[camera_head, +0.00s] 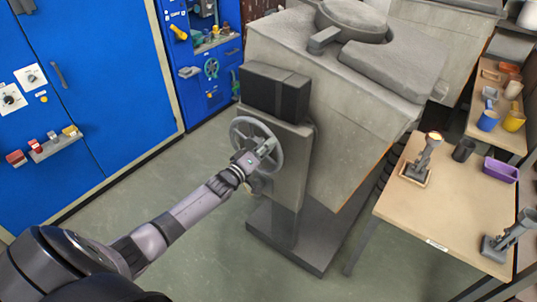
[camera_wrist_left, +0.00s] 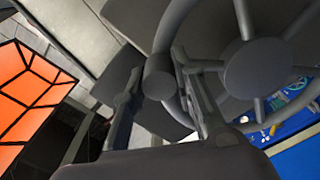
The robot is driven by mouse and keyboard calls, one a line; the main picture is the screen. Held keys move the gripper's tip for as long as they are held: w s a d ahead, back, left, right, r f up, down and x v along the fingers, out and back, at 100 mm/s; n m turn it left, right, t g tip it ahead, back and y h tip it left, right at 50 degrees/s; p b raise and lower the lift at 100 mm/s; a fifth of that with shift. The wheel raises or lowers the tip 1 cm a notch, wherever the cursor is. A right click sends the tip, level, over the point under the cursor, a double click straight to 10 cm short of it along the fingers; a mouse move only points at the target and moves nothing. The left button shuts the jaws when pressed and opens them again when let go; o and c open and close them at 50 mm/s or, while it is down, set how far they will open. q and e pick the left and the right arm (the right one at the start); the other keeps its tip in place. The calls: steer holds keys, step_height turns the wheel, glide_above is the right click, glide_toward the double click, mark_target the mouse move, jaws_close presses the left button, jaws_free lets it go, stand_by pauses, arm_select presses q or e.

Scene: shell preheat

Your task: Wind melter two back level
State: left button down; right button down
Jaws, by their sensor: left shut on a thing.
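The melter (camera_head: 330,100) is a large grey body that looks tilted on its stand. A grey spoked handwheel (camera_head: 273,172) sits on the stand's side below a black box (camera_head: 274,92). In the left wrist view the wheel (camera_wrist_left: 255,68) fills the upper right, and the round handle knob (camera_wrist_left: 160,78) lies between the fingers of my left gripper (camera_wrist_left: 165,95). My right gripper does not show clearly enough to identify in the head view.
Blue cabinets (camera_head: 105,90) with switches and valves stand at the left and back. A wooden table (camera_head: 465,205) at the right holds a purple box (camera_head: 500,171), a dark cup (camera_head: 463,150) and grey stand-like tools. A second table (camera_head: 497,118) holds cups. Floor is clear between cabinets and stand.

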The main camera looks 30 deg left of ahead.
mark_target(251, 122)
arm_select(q)
steer(key=a+r+n+b, duration=0.1)
steer(key=a+r+n, duration=0.1)
steer(key=a+n, duration=0.1)
steer(key=a+r+n+b, duration=0.1)
steer(key=n, duration=0.1)
steer(key=shift+w+a+r+b, duration=0.1)
steer(key=shift+w+a+b, duration=0.2)
steer(key=shift+a, duration=0.1)
steer(key=shift+w+a+r+n+b, duration=0.1)
steer(key=shift+a+r+n+b, duration=0.15)
steer(key=shift+a+n+b, duration=0.9)
steer(key=shift+a+r+n+b, duration=0.25)
steer(key=shift+a+n+b, duration=0.7)
steer(key=shift+n, duration=0.3)
steer(key=c, duration=1.7)
jaws_free()
steer(key=o, duration=0.4)
steer(key=shift+f, duration=0.1)
steer(key=shift+f, duration=0.1)
steer(key=shift+s+f, duration=0.1)
steer(key=shift+s, duration=0.5)
steer(key=s, duration=1.1)
steer(key=shift+a, duration=0.45)
